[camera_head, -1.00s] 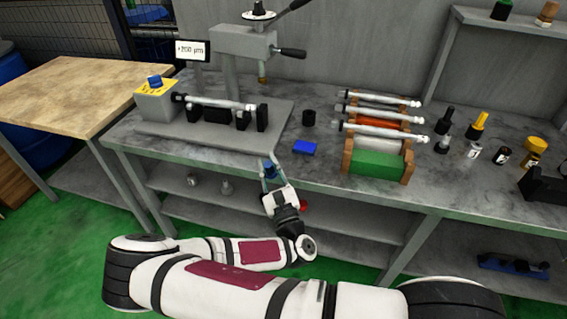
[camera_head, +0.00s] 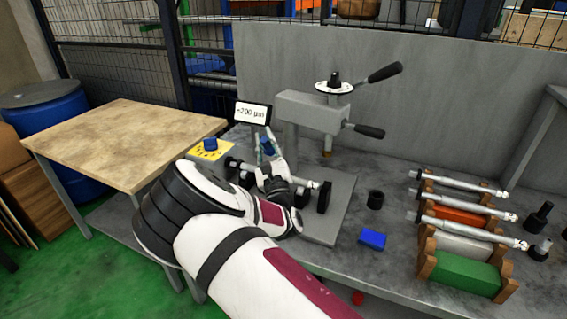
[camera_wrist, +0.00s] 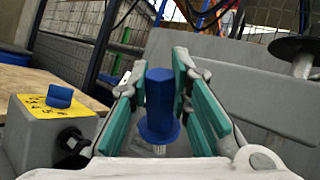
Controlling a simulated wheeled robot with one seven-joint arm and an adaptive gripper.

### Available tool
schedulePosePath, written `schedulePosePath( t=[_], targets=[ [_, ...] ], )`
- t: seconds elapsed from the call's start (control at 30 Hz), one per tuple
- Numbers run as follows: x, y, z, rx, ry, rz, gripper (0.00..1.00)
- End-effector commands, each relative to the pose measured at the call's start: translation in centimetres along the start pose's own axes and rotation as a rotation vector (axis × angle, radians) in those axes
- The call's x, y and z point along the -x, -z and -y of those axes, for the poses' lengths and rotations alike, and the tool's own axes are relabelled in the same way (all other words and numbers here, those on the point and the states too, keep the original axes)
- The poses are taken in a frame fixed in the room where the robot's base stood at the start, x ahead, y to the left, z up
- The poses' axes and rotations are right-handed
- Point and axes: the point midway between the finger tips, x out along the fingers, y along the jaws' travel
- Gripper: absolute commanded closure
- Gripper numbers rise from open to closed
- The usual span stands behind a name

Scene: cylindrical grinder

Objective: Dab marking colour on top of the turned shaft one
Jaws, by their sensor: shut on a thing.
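My gripper (camera_head: 266,142) is shut on a small blue dabber (camera_wrist: 159,100), which stands upright between the green finger pads in the wrist view. A short pale tip shows below its blue collar. In the head view, the gripper is above or beside a silvery turned shaft (camera_head: 308,184) lying across the grey fixture. My arm and hand hide much of that shaft, and I cannot tell whether the dabber touches it. Three similar shafts (camera_head: 463,228) lie on a rack to the right. No label shows which is shaft one.
A grey box with a yellow top and blue knob (camera_head: 211,146) is left of the gripper, also in the wrist view (camera_wrist: 60,96). A display (camera_head: 252,112) and a lever press (camera_head: 310,108) stand behind. A blue block (camera_head: 372,238) and black cup (camera_head: 375,199) lie right.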

Motion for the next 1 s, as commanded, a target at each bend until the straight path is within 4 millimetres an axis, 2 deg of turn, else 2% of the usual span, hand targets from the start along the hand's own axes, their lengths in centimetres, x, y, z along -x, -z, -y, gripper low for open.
schedulePosePath(
  t=[0.1, 0.27, 0.8, 1.0],
  targets=[
    [-0.8, -0.8, -0.3, 0.000, -0.006, 0.006, 1.00],
    [-0.8, -0.6, -0.6, 0.001, -0.008, 0.007, 1.00],
    [1.3, 3.4, -2.0, 0.001, -0.007, 0.007, 1.00],
    [1.8, 4.1, -2.3, 0.000, -0.007, 0.007, 1.00]
  ],
)
